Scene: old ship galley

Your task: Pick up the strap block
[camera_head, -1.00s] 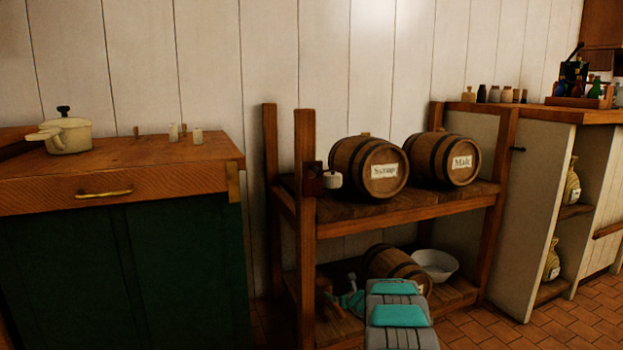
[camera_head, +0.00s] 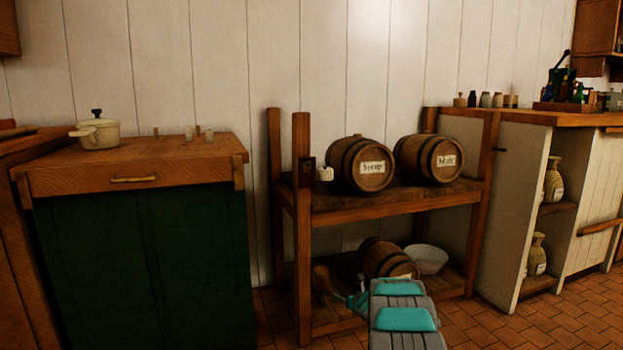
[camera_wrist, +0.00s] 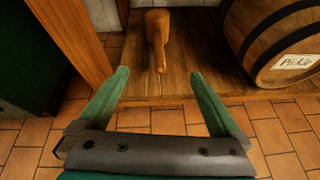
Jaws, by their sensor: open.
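A brown wooden piece (camera_wrist: 157,38), which looks like the strap block, is on the shelf's lower board in the wrist view. It has a thick upper part and a narrower end pointing toward me. In the head view it shows dimly (camera_head: 321,277) beside the left front post. My gripper (camera_wrist: 159,77) is open and empty, its two green fingers apart, with the piece beyond the tips and roughly centred between them. In the head view, my arm partly hides the gripper (camera_head: 357,298) in front of the lower shelf.
The lower shelf (camera_wrist: 180,83) also holds a barrel labelled Pickle (camera_wrist: 275,35) close on the right and a white bowl (camera_head: 427,259). A wooden post (camera_wrist: 75,40) stands close on the left. Two barrels sit above on the upper shelf (camera_head: 350,202). Tiled floor lies in front.

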